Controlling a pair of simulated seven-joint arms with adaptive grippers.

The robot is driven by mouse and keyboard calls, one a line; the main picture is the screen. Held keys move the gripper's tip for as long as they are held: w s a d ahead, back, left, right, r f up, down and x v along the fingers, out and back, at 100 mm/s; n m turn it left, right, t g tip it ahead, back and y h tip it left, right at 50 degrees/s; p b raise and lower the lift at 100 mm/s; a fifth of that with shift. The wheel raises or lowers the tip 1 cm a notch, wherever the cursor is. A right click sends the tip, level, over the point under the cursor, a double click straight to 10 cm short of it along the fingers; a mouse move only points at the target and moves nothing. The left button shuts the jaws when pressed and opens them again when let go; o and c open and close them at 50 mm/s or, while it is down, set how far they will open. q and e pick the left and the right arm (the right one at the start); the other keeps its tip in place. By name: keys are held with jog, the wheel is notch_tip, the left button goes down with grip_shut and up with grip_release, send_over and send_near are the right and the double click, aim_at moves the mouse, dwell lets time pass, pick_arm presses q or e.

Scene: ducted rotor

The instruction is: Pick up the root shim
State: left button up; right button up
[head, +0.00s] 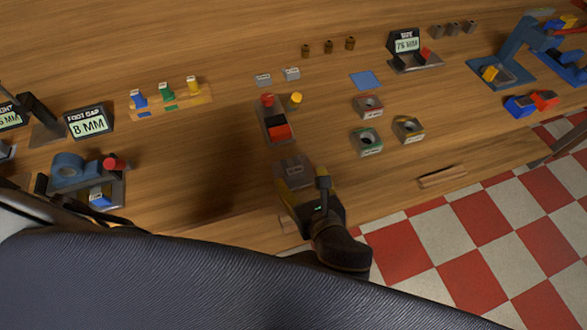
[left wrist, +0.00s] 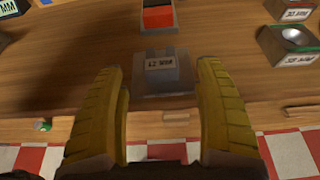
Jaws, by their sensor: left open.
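My left gripper (head: 306,188) is open at the front edge of the wooden bench, in front of a grey plate (head: 293,166) carrying a labelled grey piece. In the left wrist view, this labelled grey piece (left wrist: 161,64) shows between the two yellow fingers, beyond their tips, and nothing is held. No piece is readably marked as the root shim. Small blue (head: 139,98), green (head: 167,92) and yellow (head: 193,85) labelled pieces stand on a wooden rack at the left, and two grey labelled blocks (head: 263,80) lie at the back middle. My right gripper is not in view.
A sign (head: 88,122) reading 8 MM stands at the left, above a blue fixture (head: 68,170). A tray (head: 263,120) with red and black pieces lies beyond the grey plate. Several square blocks with round recesses (head: 366,141) are to the right. The checkered floor (head: 450,240) lies below the bench edge.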

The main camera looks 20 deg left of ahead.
aim_at(296, 172)
pick_arm(q)
jog(key=shift+x, duration=2.55)
jog(key=shift+c, duration=0.5)
jog(key=c, duration=1.2)
